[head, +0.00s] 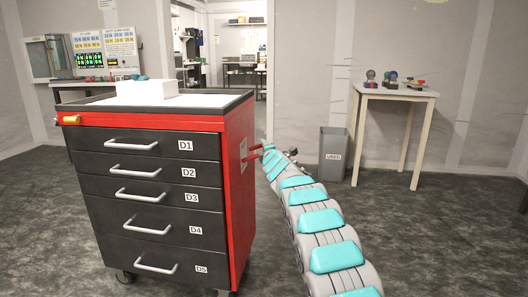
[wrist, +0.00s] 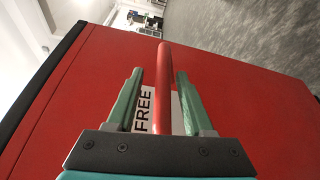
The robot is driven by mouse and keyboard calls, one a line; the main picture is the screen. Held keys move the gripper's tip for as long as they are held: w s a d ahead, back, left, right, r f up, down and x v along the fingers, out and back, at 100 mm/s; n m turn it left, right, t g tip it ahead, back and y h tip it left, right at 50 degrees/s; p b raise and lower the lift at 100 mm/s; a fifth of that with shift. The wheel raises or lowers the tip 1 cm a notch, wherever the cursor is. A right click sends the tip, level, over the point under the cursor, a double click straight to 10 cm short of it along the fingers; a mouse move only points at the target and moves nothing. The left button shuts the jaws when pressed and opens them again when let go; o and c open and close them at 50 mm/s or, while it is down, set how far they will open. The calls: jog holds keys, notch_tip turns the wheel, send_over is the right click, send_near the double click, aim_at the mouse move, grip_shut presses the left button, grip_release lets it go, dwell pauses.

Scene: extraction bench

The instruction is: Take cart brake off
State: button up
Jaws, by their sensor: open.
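The cart (head: 240,200) is red with a black drawer front, drawers labelled D1 to D5, and stands left of my arm. A red lever (head: 252,156) sticks out from its right side, beside a small pale plate (head: 243,150). In the wrist view the red lever (wrist: 163,90) runs between the two green fingers of my gripper (wrist: 160,75). The gripper is open, with a visible gap on each side of the lever. A white label reading FREE (wrist: 145,110) lies behind the lever on the red panel, partly covered by a finger and the lever.
A white box (head: 147,90) sits on the cart's top. A grey bin (head: 333,155) and a small table (head: 395,92) with several objects stand at the back right. A bench with a monitor and posters is at the back left. The dark floor at right is clear.

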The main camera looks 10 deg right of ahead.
jog(key=shift+s+f+b, duration=0.3)
jog(key=shift+s+b, duration=0.4)
jog(key=shift+b, duration=0.15)
jog(key=s+b, duration=0.1)
jog(key=s, duration=0.1)
jog(key=s+b, duration=0.3)
jog(key=shift+s+d+r, duration=0.25)
jog(key=shift+s+r, duration=0.1)
jog(key=shift+r, duration=0.05)
